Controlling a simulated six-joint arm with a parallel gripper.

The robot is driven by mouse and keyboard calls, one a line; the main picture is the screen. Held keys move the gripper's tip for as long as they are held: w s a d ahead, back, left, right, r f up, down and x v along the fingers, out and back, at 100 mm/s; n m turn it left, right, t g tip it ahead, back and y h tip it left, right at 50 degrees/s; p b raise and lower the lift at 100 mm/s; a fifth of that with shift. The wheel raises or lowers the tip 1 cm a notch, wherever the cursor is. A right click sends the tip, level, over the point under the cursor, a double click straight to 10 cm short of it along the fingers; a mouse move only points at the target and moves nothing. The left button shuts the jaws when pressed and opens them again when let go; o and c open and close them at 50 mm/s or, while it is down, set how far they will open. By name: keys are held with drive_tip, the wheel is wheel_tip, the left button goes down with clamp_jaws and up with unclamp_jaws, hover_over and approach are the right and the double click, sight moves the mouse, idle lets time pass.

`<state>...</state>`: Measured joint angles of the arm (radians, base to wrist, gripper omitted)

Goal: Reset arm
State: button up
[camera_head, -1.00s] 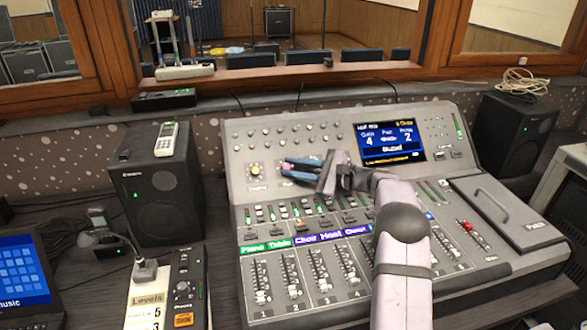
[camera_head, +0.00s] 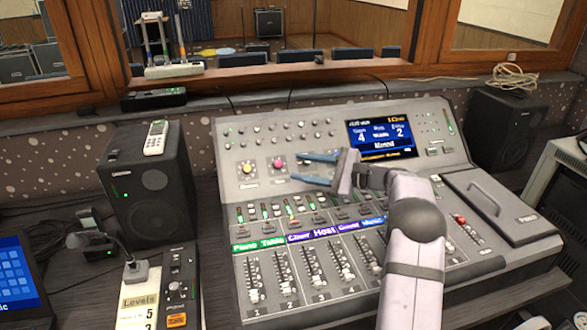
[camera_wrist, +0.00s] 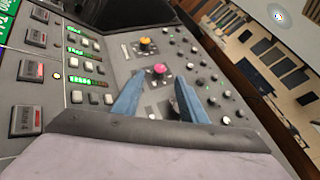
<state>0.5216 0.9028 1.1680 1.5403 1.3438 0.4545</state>
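My gripper (camera_head: 295,168) is open and empty, its two blue fingers apart above the upper panel of the grey mixing console (camera_head: 228,160). A pink knob (camera_head: 279,163) sits just left of the fingertips, clear of them. A yellow knob (camera_head: 248,168) is farther left. In the wrist view the open gripper (camera_wrist: 158,92) shows with the pink knob (camera_wrist: 160,70) beyond the gap between the fingers; the yellow knob (camera_wrist: 146,43) is above it. My forearm covers part of the right-hand faders.
The console's lit screen (camera_head: 381,138) stands behind my gripper. Labelled faders (camera_head: 287,283) fill the lower console. A speaker (camera_head: 150,185) stands on the left and another speaker (camera_head: 505,125) on the right.

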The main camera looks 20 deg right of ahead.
drive_tip(key=shift+s+d+r, duration=0.1)
drive_tip(key=shift+s+d, duration=0.35)
drive_tip(key=shift+d, duration=0.05)
